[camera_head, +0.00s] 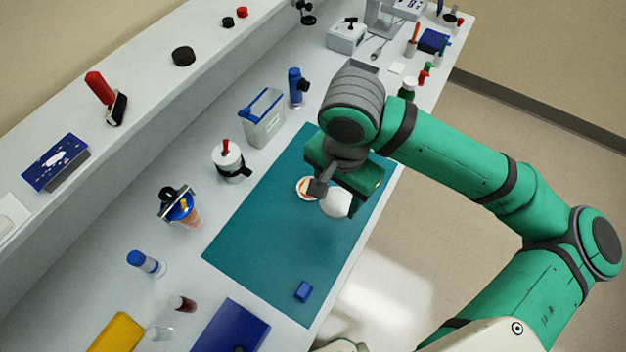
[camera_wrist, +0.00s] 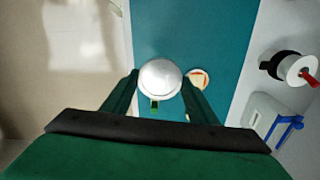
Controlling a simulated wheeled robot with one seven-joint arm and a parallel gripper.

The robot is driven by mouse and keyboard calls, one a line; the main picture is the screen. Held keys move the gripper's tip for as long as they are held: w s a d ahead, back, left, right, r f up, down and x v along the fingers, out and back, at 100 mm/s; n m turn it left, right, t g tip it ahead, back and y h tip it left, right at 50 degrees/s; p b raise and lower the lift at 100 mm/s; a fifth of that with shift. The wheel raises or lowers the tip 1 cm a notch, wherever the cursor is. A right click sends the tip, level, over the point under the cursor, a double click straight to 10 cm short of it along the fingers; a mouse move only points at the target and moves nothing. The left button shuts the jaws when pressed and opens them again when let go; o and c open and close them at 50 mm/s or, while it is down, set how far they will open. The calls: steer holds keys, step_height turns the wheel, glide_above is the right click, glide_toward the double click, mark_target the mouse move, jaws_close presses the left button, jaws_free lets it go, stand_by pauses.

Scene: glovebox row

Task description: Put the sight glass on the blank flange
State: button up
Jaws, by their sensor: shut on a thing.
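My gripper (camera_head: 328,193) is shut on a smooth, pale round piece (camera_head: 336,203), which looks to be the sight glass. In the wrist view the sight glass (camera_wrist: 160,78) sits between the two fingertips (camera_wrist: 160,84), over the teal mat (camera_head: 262,240). A small flat disc with a pale rim and an orange-red patch (camera_head: 305,188) lies on the mat just left of the held piece. It also shows right of the fingers in the wrist view (camera_wrist: 198,78). I cannot tell for sure whether this disc is the blank flange. My gripper hides part of the mat.
A blue block (camera_head: 304,292) lies near the mat's front edge. Left of the mat stand a white pot with a red handle (camera_head: 228,161), a clear bin with a blue rim (camera_head: 263,118) and a blue-topped bottle (camera_head: 296,88). The mat's middle is clear.

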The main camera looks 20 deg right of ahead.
steer(key=shift+n, duration=0.8)
steer(key=w+f, duration=0.2)
steer(key=w, duration=0.1)
steer(key=w+a+f, duration=0.1)
steer(key=w+f, duration=0.2)
steer(key=w, duration=0.1)
steer(key=w+f, duration=0.2)
steer(key=w, duration=0.1)
steer(key=shift+w+a+f, duration=0.25)
steer(key=shift+w+f, duration=0.05)
steer(key=shift+w, duration=0.05)
steer(key=shift+w+d+f, duration=0.15)
steer(key=shift+w+f, duration=0.5)
steer(key=shift+f, duration=1.65)
steer(key=shift+f, duration=0.1)
steer(key=o, duration=1.6)
steer(key=shift+f, duration=0.1)
steer(key=shift+c, duration=0.2)
